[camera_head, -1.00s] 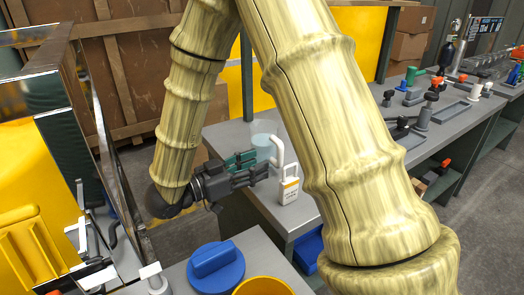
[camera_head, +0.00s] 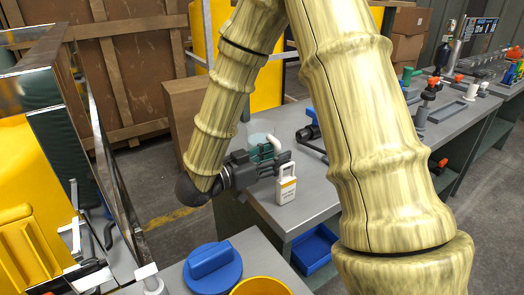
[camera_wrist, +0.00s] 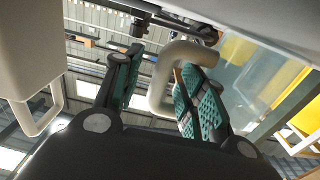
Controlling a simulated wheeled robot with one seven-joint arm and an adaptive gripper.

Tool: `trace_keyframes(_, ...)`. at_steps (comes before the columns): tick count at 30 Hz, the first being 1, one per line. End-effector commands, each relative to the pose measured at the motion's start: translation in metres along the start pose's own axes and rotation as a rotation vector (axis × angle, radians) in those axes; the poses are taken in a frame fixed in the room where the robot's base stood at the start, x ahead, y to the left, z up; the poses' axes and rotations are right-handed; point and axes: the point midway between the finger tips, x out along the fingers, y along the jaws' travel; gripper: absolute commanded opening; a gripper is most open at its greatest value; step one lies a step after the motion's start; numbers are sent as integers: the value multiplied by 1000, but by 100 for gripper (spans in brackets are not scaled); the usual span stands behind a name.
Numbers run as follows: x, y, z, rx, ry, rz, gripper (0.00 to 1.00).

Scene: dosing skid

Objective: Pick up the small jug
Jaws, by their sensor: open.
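The small jug (camera_head: 257,130) is a pale, see-through vessel with a thick cream handle. It stands on the grey bench behind my gripper, partly hidden by it. My gripper (camera_head: 272,162) is open, with teal-padded fingers reaching in at the handle. In the wrist view the jug's clear body (camera_wrist: 248,82) is at the right. The handle (camera_wrist: 158,82) shows in the gap between my open fingers (camera_wrist: 160,82), close to the right finger. I cannot tell whether a finger touches it.
A white padlock-shaped item (camera_head: 287,190) stands on the bench just in front of my gripper; it fills the left of the wrist view (camera_wrist: 30,50). A dark tool with a blue part (camera_head: 310,130) lies to the right. A blue knob (camera_head: 212,268) is in the foreground.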

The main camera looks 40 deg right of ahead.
Motion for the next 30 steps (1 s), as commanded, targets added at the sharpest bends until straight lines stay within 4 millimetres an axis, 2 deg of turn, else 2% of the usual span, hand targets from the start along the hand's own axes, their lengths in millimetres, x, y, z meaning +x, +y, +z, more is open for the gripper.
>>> trace_keyframes(3, 0, 0, 0, 0, 0, 0, 41)
trace_keyframes(10, 0, 0, 0, 0, 0, 0, 0)
trace_keyframes(30, -1, 0, -5, 1, 1, 0, 0)
